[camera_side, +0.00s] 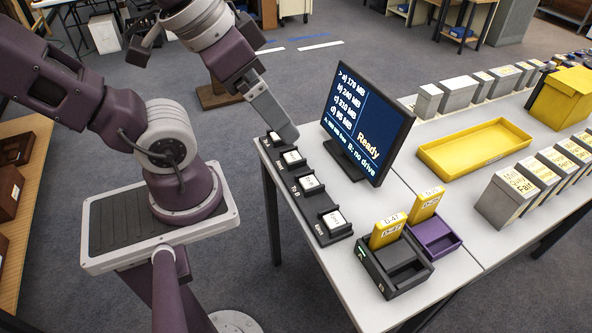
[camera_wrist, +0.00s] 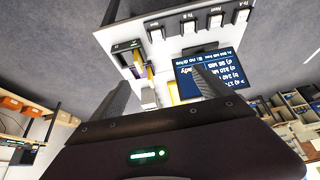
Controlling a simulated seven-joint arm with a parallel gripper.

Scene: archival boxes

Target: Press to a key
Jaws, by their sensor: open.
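Several white-capped keys sit in a row on a dark strip along the table's near-left edge: from the far end, a key (camera_side: 273,137), another (camera_side: 292,157), another (camera_side: 309,183) and the nearest (camera_side: 334,220). Their labels are too small to read surely. They show upside down in the wrist view, including an end key (camera_wrist: 156,34). My gripper (camera_side: 288,132) points down over the far end of the row; contact cannot be told. Its two fingers stand apart and empty in the wrist view (camera_wrist: 158,78). The monitor (camera_side: 368,118) lists options a to d, with a marker at a, and reads "Ready".
A black drive box (camera_side: 392,268) and a purple one (camera_side: 437,238) hold yellow cartridges at the table's near end. A yellow tray (camera_side: 474,147), grey boxes (camera_side: 508,197) and a yellow box (camera_side: 565,98) stand right of the monitor.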

